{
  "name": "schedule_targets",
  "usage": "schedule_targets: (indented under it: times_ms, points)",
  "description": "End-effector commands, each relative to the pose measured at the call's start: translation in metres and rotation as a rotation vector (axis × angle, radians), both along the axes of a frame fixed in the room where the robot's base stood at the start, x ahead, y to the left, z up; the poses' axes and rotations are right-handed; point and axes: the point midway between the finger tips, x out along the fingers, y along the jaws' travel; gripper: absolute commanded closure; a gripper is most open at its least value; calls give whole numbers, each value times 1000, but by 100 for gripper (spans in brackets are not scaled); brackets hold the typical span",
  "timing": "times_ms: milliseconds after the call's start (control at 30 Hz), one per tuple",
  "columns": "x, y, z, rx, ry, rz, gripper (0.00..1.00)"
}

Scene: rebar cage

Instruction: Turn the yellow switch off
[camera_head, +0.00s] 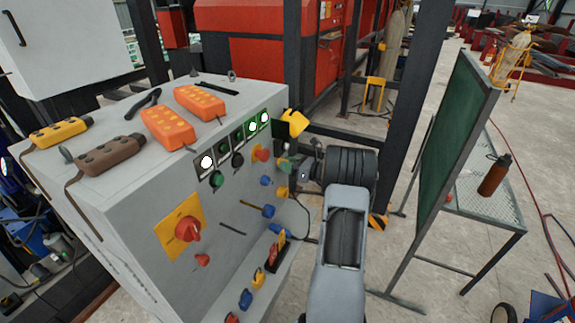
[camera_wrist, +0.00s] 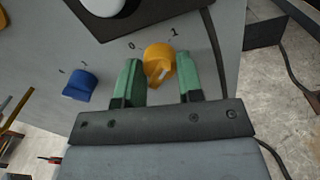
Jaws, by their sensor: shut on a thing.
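The yellow switch (camera_wrist: 157,60) is a rotary knob on the grey panel, with a white mark on it and the labels 0 to its upper left and 1 to its upper right. I cannot tell its exact setting. It also shows in the head view (camera_head: 282,191), on the panel's right side. My gripper (camera_wrist: 159,68) has its green fingers on both sides of the knob and is shut on it. The left finger lies against the knob; a gap shows towards the right finger. In the head view my gripper (camera_head: 293,172) is at the panel, partly hidden by my wrist.
A blue switch (camera_wrist: 80,85) sits left of the fingers. The control cabinet (camera_head: 130,225) carries a red rotary switch (camera_head: 187,230), lit lamps and orange pendants (camera_head: 168,128) on top. A dark post (camera_head: 400,110) and a green board (camera_head: 455,140) stand to the right.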

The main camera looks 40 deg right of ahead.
Motion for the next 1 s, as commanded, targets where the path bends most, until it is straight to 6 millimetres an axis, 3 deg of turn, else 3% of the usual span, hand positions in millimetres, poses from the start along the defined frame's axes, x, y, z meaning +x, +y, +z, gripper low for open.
schedule_targets:
  times_ms: [133, 467, 1000]
  points:
    - [0, 0, 0, 0, 0, 1, 89]
    - [0, 0, -3, -59, -33, 1, 89]
    - [0, 0, -6, -472, -255, 0, 89]
